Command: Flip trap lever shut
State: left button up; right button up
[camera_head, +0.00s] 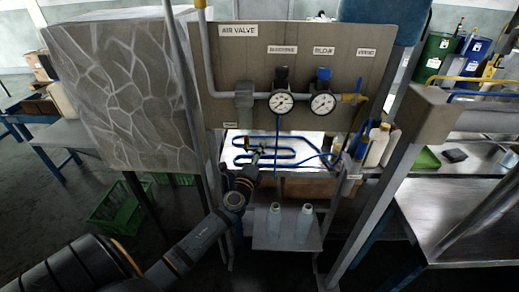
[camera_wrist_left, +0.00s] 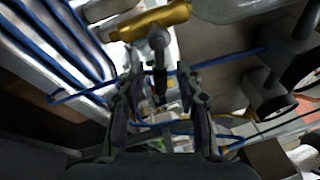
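The wrist view shows a brass fitting (camera_wrist_left: 150,22) with a grey knob-ended lever (camera_wrist_left: 158,42) hanging from it; this looks like the trap lever. The lever's end lies between or just beyond the fingertips of my left gripper (camera_wrist_left: 158,80). The two fingers stand apart, one on each side, and I cannot tell whether either touches it. In the head view my left gripper (camera_head: 257,155) is below the gauge panel (camera_head: 230,60), in front of the blue tubing; the fitting is too small to tell there. My right gripper is not in view.
Two gauges (camera_head: 282,102) (camera_head: 322,104) sit on the panel. Blue tubing (camera_head: 270,163) runs behind my gripper. Two clear bottles (camera_head: 274,222) (camera_head: 304,222) stand on a small shelf below. White bottles (camera_head: 376,146) stand at the right.

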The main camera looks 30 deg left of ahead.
pick_arm(q)
jog(key=shift+w, duration=0.25)
jog(key=shift+c, duration=0.2)
grip_shut()
jog(key=shift+f+b, duration=0.1)
jog(key=shift+b, duration=0.3)
jog(key=n+b, duration=0.1)
jog(key=b, duration=0.1)
jog(key=n+y+b, duration=0.1)
jog(key=b, duration=0.1)
jog(key=shift+r+n+t, duration=0.3)
jog(key=shift+r+n, duration=0.05)
jog(key=shift+n, duration=0.05)
jog(key=shift+r+n, duration=0.35)
jog(key=shift+n, duration=0.05)
jog(key=shift+o, duration=0.2)
grip_release()
jog(key=shift+r, duration=0.1)
